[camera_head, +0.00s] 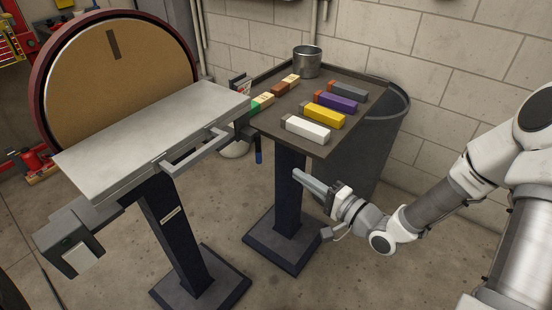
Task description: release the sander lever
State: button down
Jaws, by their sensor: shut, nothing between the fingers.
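The disc sander has a large round tan disc (120,75) in a dark red housing at the left, with a flat grey table (150,130) in front of it. A grey bar-shaped handle (200,150) runs along the table's front edge. A dark part with a blue-tipped lever (258,156) hangs at the table's right end. I cannot tell which of these two is the sander lever. My gripper (300,174) is shut and empty, in front of the side table's post, to the right of the blue tip and apart from it.
A dark side table (285,97) holds several coloured blocks and a metal bucket (307,61). Its post and the sander's post (180,230) stand on wide floor bases. A dark bin (365,145) stands behind my arm. The floor between the two posts is clear.

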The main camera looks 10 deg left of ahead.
aim_at(258, 150)
jog(key=b+x, duration=0.2)
jog(key=x, duration=0.8)
jog(key=shift+b, duration=0.35)
